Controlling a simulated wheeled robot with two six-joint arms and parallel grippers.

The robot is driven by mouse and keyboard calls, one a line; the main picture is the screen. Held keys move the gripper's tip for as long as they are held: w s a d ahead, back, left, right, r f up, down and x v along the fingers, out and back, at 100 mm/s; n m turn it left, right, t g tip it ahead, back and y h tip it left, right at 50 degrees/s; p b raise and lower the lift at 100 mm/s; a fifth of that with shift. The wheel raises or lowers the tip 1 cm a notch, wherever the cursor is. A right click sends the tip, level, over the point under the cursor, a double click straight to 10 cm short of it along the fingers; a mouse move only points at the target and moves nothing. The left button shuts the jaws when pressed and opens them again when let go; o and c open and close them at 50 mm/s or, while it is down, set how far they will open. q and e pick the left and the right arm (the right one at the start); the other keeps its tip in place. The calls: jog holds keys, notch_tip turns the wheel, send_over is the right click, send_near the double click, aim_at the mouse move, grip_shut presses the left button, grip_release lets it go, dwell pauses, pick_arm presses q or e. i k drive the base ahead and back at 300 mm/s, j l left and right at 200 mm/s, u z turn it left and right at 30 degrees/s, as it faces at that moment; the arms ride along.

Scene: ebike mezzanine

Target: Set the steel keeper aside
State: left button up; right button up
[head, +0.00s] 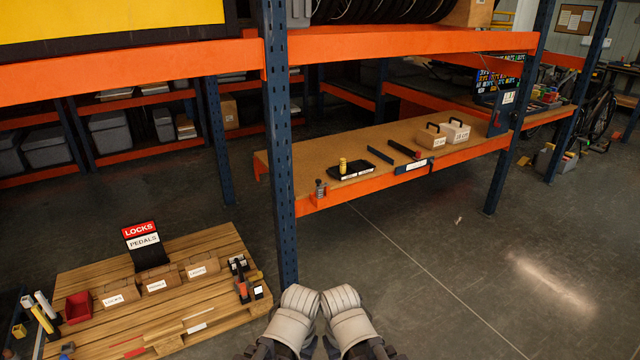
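I cannot tell for sure which thing is the steel keeper. A dark flat bar (380,155) lies on the brown deck of the orange-edged shelf (350,192). To its right lies a slim dark tool with a red end (417,155), close to the front edge. A black tray (351,171) with a yellow cylinder (343,165) sits to the left on the same deck. Only pale rounded links of my two arms show at the bottom middle, well short of the shelf. Neither gripper's fingers can be seen.
Two tan boxes with dark handles (456,132) stand on the deck's right part. A blue upright post (279,150) rises left of the deck. A wooden pallet (222,243) with labelled cartons and a red bin (78,307) lies lower left.

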aim_at(318, 181)
jog(key=i+j+z, duration=0.1)
jog(key=i, duration=0.35)
jog(key=i+j+z, duration=0.15)
jog(key=i, duration=0.3)
